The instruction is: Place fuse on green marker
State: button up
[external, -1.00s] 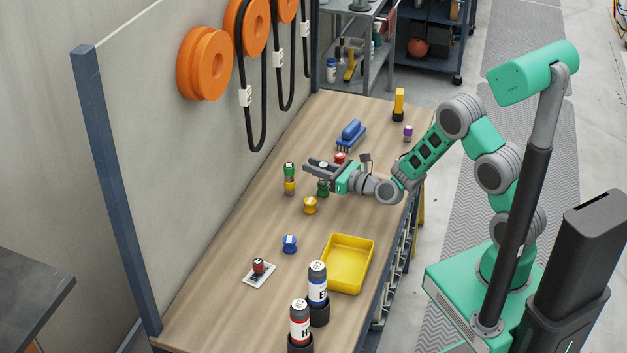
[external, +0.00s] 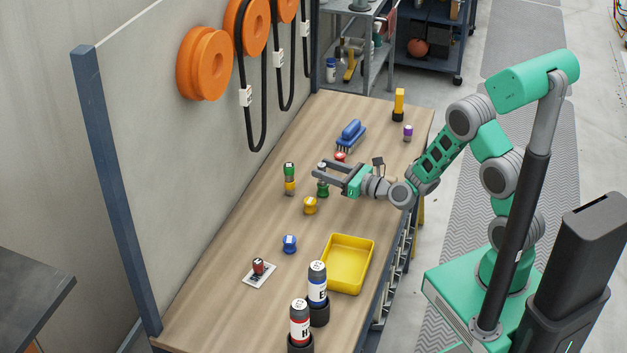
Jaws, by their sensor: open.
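My gripper (external: 323,170) is open, its fingers pointing left over the middle of the table. A green piece (external: 323,190), which looks like the green marker, stands just below the fingertips and is partly hidden by them. A small dark and pale top shows at the fingers; I cannot tell whether it is a separate fuse on the green piece. Left of the gripper, a slim upright piece (external: 289,178) has a green upper part and a yellow lower part. A small red and black cylinder (external: 258,267) stands on a white card. I cannot tell for sure which cylinder is the fuse.
A yellow knob (external: 310,206) and a blue knob (external: 290,244) stand nearer the front. A red piece (external: 340,157) and a blue brush (external: 350,133) lie behind the gripper. A yellow tray (external: 347,264) and two bottles (external: 317,284) (external: 299,322) occupy the front right.

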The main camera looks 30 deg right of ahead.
jog(key=b+v, duration=0.2)
jog(key=v, duration=0.5)
jog(key=shift+s+d+f+b, duration=0.15)
jog(key=shift+s+d+b, duration=0.1)
jog(key=shift+b, duration=0.1)
jog(key=shift+s+d, duration=0.1)
jog(key=shift+s, duration=0.2)
